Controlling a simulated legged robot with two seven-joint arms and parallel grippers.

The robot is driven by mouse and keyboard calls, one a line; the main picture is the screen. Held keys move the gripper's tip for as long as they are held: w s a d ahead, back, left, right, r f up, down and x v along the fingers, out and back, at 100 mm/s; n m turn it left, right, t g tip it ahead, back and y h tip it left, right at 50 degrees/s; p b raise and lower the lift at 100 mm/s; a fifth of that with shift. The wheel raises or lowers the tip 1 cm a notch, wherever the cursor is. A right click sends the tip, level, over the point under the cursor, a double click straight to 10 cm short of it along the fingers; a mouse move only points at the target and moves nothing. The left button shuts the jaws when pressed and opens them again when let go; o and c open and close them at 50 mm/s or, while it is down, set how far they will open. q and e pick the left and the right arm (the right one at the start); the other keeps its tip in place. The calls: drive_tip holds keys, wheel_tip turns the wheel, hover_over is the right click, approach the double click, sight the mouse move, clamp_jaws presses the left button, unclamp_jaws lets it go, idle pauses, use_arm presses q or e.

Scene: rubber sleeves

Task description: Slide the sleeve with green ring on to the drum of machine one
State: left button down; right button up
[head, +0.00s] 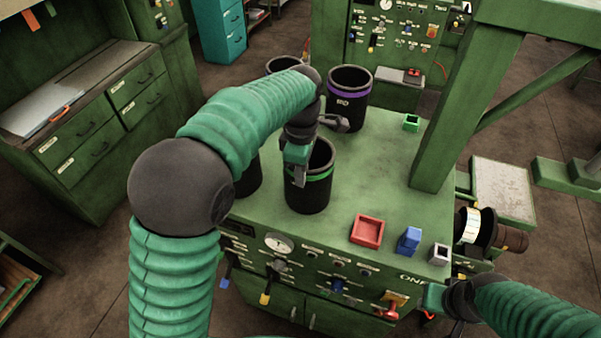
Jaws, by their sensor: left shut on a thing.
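The black sleeve with the green ring (308,195) stands upright on the green top of machine one (395,165), which bears the label ONE. My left gripper (299,168) reaches down from above and is shut on the sleeve's near left rim. I cannot tell whether the sleeve's base is lifted off the top. A drum (473,226), with a pale band and a brown end, sticks out at the machine's right side. My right gripper (432,298) is low at the machine's front right corner; its jaws are too unclear to judge.
A purple-ringed sleeve (349,108) stands behind the green-ringed one, another sleeve (285,65) at the back left, and a dark one (248,177) at left, partly hidden. A red tray (367,231), blue block (409,240) and grey box (439,254) sit front right. A green post (465,110) rises at right.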

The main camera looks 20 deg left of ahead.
use_arm(q)
drive_tip(key=r+p, duration=0.2)
drive_tip(key=shift+w+r, duration=0.2)
drive_tip(key=shift+r, duration=0.1)
drive_tip(key=r+p, duration=0.3)
drive_tip(key=shift+s, duration=0.2)
drive_tip(key=shift+r+p, duration=0.8)
drive_tip(key=shift+w, duration=0.1)
drive_tip(key=shift+f, duration=0.1)
